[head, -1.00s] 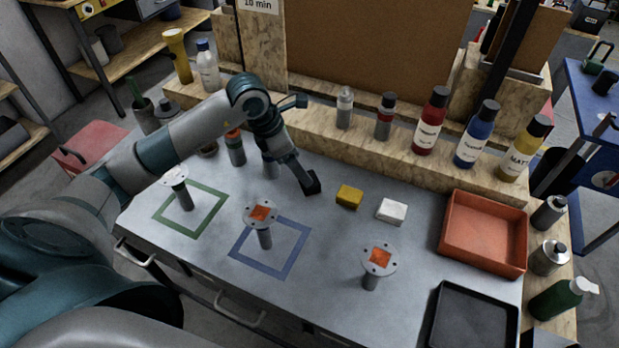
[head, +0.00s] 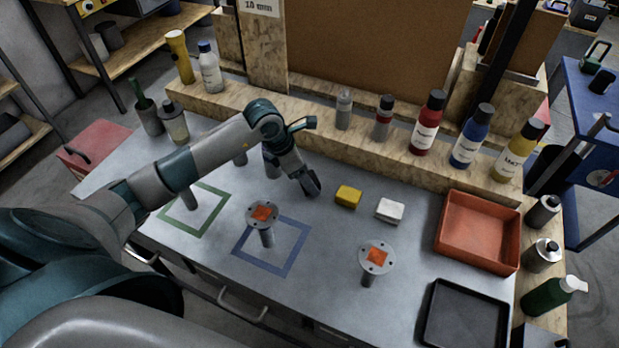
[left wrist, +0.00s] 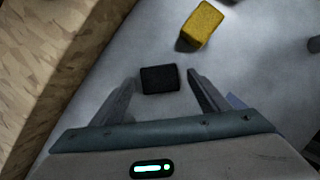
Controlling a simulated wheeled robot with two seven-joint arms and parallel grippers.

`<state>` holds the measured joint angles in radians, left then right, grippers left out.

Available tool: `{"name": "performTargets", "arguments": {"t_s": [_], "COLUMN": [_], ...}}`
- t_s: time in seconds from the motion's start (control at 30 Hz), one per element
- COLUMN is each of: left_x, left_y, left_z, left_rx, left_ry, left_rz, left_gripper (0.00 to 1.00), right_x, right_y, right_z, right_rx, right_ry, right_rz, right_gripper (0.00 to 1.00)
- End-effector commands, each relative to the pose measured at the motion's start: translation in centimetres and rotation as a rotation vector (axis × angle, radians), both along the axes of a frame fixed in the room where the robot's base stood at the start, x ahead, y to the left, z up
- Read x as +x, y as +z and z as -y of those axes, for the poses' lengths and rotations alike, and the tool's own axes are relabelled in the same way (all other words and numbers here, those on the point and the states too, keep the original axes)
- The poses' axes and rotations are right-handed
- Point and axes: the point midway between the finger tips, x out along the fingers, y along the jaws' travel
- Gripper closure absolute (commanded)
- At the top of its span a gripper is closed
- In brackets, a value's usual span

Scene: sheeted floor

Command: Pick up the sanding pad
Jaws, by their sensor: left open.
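A small black block, which looks like the sanding pad (left wrist: 160,79), lies on the grey bench top in the left wrist view. My left gripper (left wrist: 162,84) is open, with one finger on either side of the block and a gap to each. The fingers do not appear to touch it. In the head view my left gripper (head: 311,186) points down at the bench, left of a yellow block (head: 348,195). The black block is hard to tell from the dark fingers there. The yellow block also shows in the left wrist view (left wrist: 202,23). My right gripper is not in view.
A white block (head: 390,210) lies right of the yellow one. Discs on posts (head: 262,214) (head: 376,257) stand nearer the front. A red tray (head: 477,263) and a black tray (head: 466,318) are at the right. Bottles line the wooden ledge (head: 300,105) behind.

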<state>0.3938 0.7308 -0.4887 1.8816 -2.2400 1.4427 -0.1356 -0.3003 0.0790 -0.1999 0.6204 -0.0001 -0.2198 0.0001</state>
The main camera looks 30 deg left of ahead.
Motion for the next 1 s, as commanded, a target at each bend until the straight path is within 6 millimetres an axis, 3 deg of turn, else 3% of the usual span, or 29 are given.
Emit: {"name": "performTargets", "arguments": {"t_s": [0.23,0.67,0.87,1.0], "left_x": [0.6,0.6,0.6,0.6], "left_y": [-1.7,-1.7,-1.7,-1.7], "left_z": [0.5,0.5,0.5,0.5], "left_rx": [0.0,0.0,0.0,0.0], "left_ry": [0.001,0.0,0.0,0.0], "left_rz": [0.0,0.001,0.001,0.001], "left_gripper": [0.31,0.31,0.74,0.75], "right_x": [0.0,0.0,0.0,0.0], "right_y": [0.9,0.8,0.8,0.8], "right_z": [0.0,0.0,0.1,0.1], "right_rx": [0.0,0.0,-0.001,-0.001], "right_ry": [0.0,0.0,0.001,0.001], "right_rz": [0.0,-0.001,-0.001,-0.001], "right_gripper": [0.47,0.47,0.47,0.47]}}
